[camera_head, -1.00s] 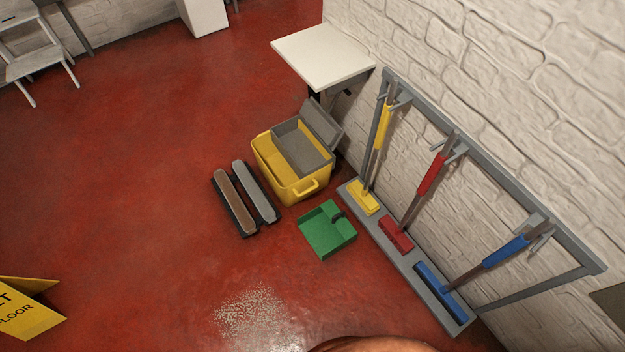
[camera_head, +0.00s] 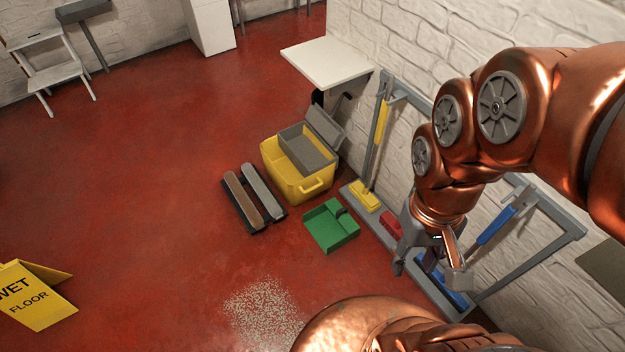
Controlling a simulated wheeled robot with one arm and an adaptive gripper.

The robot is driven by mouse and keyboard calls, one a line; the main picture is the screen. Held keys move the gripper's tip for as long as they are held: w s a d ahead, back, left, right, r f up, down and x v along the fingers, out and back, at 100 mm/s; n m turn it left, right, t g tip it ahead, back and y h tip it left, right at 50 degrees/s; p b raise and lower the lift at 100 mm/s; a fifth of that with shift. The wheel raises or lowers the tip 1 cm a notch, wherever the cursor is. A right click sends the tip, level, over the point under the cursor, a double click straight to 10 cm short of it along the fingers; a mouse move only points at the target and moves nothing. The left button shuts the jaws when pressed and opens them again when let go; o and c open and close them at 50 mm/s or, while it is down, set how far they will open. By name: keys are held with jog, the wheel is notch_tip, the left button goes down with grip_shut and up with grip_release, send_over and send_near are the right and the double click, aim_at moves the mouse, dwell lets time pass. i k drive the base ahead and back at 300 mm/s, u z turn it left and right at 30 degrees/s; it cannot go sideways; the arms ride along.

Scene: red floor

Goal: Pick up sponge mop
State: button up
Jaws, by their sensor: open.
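A wall rack (camera_head: 575,228) at the right holds three long-handled tools; I cannot tell for sure which is the sponge mop. The yellow-headed tool (camera_head: 365,195) stands at the rack's far end, fully in view. The red-headed tool (camera_head: 390,224) is in the middle, its handle hidden behind my arm. The blue-headed tool (camera_head: 497,225) is at the near end, its head partly behind my gripper. My gripper (camera_head: 430,276) points down, open, in front of the red and blue heads.
A green dustpan (camera_head: 331,232), a yellow bucket (camera_head: 290,185) with a grey insert and a tray with two long pads (camera_head: 243,200) stand left of the rack. A white wall table (camera_head: 328,62) is behind.

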aim_at(361, 191)
jog(key=u, duration=0.85)
jog(key=i, duration=1)
